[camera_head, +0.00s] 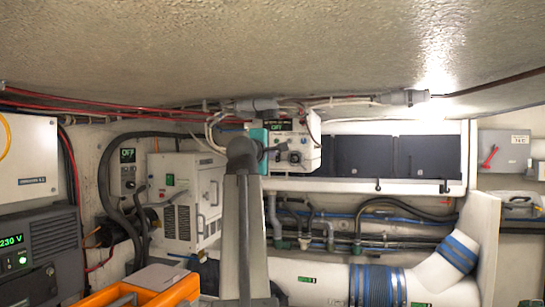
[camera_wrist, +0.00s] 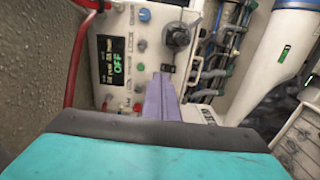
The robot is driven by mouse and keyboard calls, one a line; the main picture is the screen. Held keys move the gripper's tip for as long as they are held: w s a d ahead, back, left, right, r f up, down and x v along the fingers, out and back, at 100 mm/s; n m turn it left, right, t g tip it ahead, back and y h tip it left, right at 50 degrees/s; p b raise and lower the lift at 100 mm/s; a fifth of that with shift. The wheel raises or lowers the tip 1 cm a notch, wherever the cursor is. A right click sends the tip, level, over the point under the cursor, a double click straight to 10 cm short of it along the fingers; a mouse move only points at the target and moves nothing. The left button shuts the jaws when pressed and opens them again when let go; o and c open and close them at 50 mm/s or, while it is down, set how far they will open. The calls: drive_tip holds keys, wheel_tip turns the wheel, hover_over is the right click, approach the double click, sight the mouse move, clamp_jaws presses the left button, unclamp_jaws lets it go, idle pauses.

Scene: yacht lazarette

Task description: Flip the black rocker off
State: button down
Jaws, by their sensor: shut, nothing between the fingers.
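A white control panel (camera_wrist: 135,45) fills the upper middle of the wrist view. It carries a dark display (camera_wrist: 110,62) with green text reading OFF, a blue button (camera_wrist: 144,15) and a dark round knob (camera_wrist: 178,37). A small black part that looks like the rocker (camera_wrist: 167,68) sits below the knob, right at my fingertips. My gripper (camera_wrist: 163,80) is shut and empty, pointing at the panel; I cannot tell whether it touches the rocker. In the head view the panel (camera_head: 309,154) is at the centre, with my gripper (camera_head: 284,147) before it.
Red and grey cables run above the panel. Dark boxes (camera_head: 365,155) stand on a white shelf to its right. A white vented unit (camera_head: 183,195) stands left, beside a small panel also showing OFF (camera_head: 127,155). An orange case (camera_head: 150,290) lies low in front. Hoses fill the space below.

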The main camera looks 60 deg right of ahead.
drive_tip(key=s+a, duration=0.1)
drive_tip(key=a, duration=0.6)
drive_tip(key=shift+r+b, duration=0.35)
drive_tip(key=shift+r, duration=0.05)
drive_tip(key=shift+s+d, duration=0.1)
drive_tip(key=shift+s, duration=0.05)
